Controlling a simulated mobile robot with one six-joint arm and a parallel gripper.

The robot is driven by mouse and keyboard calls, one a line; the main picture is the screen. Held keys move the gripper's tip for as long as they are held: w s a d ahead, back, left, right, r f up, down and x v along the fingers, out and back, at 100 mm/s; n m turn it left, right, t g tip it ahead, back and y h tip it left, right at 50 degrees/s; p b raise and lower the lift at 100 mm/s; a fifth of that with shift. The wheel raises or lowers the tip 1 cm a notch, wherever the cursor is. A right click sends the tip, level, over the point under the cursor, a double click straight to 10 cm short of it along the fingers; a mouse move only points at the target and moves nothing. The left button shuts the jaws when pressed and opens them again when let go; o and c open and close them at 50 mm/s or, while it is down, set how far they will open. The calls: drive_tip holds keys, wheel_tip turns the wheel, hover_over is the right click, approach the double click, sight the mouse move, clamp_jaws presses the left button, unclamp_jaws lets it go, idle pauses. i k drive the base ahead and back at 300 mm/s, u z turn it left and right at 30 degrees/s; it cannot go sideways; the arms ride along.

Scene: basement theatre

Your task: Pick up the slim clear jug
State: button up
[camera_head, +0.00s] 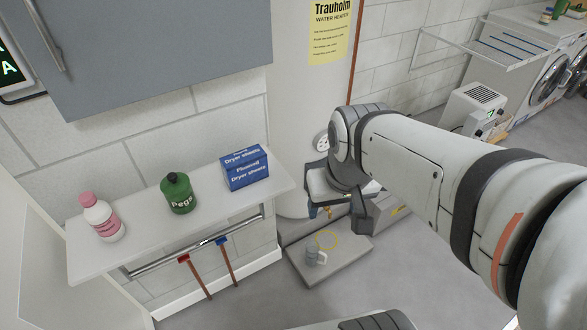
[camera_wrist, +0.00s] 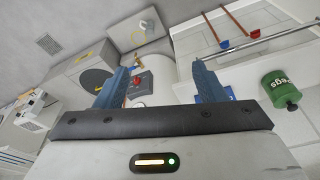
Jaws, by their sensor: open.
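The jug (camera_head: 313,256), small, greyish and see-through with a handle, stands upright on a low grey slab on the floor, below the shelf. In the wrist view what looks like the same jug (camera_wrist: 148,23) is small and far off, near the top edge. My gripper (camera_head: 336,212) hangs above and a little right of the jug, clear of it. In the wrist view its two blue fingers (camera_wrist: 160,66) are wide apart with nothing between them. The jug's fine detail is too small to tell.
A white shelf (camera_head: 140,234) holds a pink-capped bottle (camera_head: 101,218), a green Pegs bottle (camera_head: 178,193) and a blue dryer sheets box (camera_head: 245,168). Red and blue long-handled tools hang below. The slab (camera_head: 340,262) has a yellow ring marking. A water heater stands behind my gripper.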

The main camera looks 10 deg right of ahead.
sight(313, 248)
drive_tip(key=z, duration=2.35)
drive_tip(key=k, duration=0.75)
drive_tip(key=u, duration=1.2)
drive_tip(key=i, duration=1)
drive_tip(key=u, duration=0.05)
